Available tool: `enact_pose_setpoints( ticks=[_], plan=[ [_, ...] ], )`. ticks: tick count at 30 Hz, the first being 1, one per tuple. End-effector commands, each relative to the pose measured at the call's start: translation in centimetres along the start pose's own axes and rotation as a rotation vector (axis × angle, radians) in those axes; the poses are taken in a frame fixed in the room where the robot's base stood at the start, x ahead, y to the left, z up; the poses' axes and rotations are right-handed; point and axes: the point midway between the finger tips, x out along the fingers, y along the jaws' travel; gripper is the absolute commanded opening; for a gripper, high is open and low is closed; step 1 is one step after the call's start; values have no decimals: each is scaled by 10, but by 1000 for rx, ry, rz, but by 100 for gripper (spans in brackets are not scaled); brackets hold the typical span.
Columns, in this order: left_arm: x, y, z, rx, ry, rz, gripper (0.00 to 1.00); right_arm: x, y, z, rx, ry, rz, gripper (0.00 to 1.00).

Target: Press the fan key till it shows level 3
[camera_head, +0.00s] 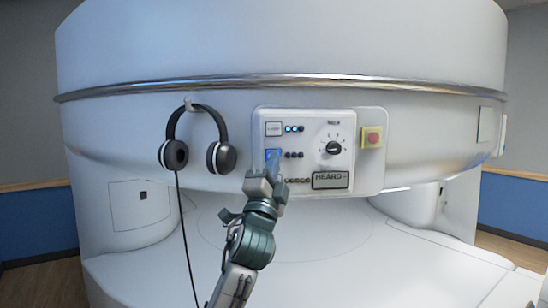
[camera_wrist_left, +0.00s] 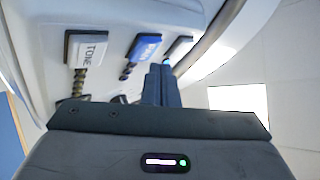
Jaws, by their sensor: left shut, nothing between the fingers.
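The control panel (camera_head: 313,182) on the white magnet housing carries a column of keys. The top key (camera_head: 273,129) is pale, with two blue lights (camera_head: 291,129) lit in its row. The middle key (camera_head: 272,154) is blue, and the lights beside it look dark. I cannot read for certain which key is the fan key. My left gripper (camera_head: 268,172) is shut and empty, its tips close below or in front of the blue key. In the left wrist view the shut fingers (camera_wrist_left: 161,70) point at the panel beside the blue key (camera_wrist_left: 144,46). I cannot tell whether they touch.
A key marked TONE (camera_wrist_left: 86,50) shows in the left wrist view. A dial (camera_head: 334,147), a nameplate (camera_head: 330,180) and a red button on yellow (camera_head: 372,137) sit to the right. Headphones (camera_head: 197,140) hang at left, their cable running down. The white table (camera_head: 330,260) lies below.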

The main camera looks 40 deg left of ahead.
Motion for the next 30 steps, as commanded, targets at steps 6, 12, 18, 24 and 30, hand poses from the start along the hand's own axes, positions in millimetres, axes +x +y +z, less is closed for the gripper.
enact_pose_setpoints(
  ticks=[6, 12, 18, 24, 30],
  plan=[
    [0, 0, 0, 0, 0, 0, 0, 0, 0, 0, 0, 0, 0, 0],
    [0, 0, 0, 0, 0, 0, 0, 0, 0, 0, 0, 0, 0, 0],
    [5, 3, 4, 1, 0, 0, 0, 1, 0, 0, 0, 0, 0, 0],
    [6, 4, 4, 1, 0, 0, 0, 1, -1, 0, 0, 0, -1, 0],
    [6, 4, 4, 0, 0, 0, 0, 1, -2, 0, 1, 0, -2, 0]
  ],
)
